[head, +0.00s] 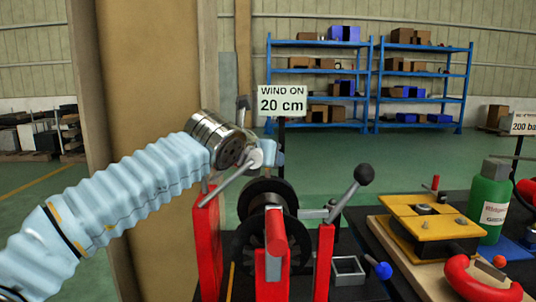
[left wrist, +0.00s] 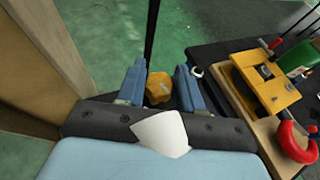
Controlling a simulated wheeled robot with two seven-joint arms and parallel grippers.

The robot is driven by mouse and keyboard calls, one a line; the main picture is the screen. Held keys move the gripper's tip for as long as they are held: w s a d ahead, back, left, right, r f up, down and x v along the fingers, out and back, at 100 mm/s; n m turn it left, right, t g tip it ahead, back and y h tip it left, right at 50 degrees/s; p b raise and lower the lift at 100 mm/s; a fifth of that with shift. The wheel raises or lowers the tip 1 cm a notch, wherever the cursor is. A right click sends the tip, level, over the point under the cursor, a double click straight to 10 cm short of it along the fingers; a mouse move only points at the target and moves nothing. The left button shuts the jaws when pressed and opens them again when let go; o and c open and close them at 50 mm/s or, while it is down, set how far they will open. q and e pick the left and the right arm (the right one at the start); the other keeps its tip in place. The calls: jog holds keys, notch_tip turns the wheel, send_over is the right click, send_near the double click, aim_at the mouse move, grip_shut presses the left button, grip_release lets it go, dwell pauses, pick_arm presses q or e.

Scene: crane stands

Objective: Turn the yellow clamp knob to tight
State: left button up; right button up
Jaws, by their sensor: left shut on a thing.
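The yellow clamp knob (left wrist: 158,87) shows in the left wrist view between the two blue fingers of my left gripper (left wrist: 158,90). The gripper is shut on it. Pale marks show on the knob's face, but I cannot read them. In the head view my left gripper (head: 268,153) is above the red winch frame (head: 209,245), near its left post. The gripper and wrist hide the knob there. My right gripper is in neither view.
The winch has a black drum (head: 268,196) and a crank with a black ball (head: 364,174). A sign (head: 282,100) reads "WIND ON 20 cm". To the right are a yellow plate (head: 432,222), a green bottle (head: 489,195) and a red hook (head: 480,283). A brown post (head: 150,120) stands left.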

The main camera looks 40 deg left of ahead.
pick_arm(q)
jog(key=shift+m+h, duration=0.6)
jog(key=shift+h, duration=0.1)
jog(key=o, duration=1)
jog(key=shift+c, duration=0.2)
notch_tip(320, 180, up, 3)
jog(key=shift+r, duration=0.2)
jog(key=s+d+r, duration=0.9)
jog(key=s, duration=0.1)
jog(key=shift+s+r, duration=0.3)
jog(key=shift+s, duration=0.1)
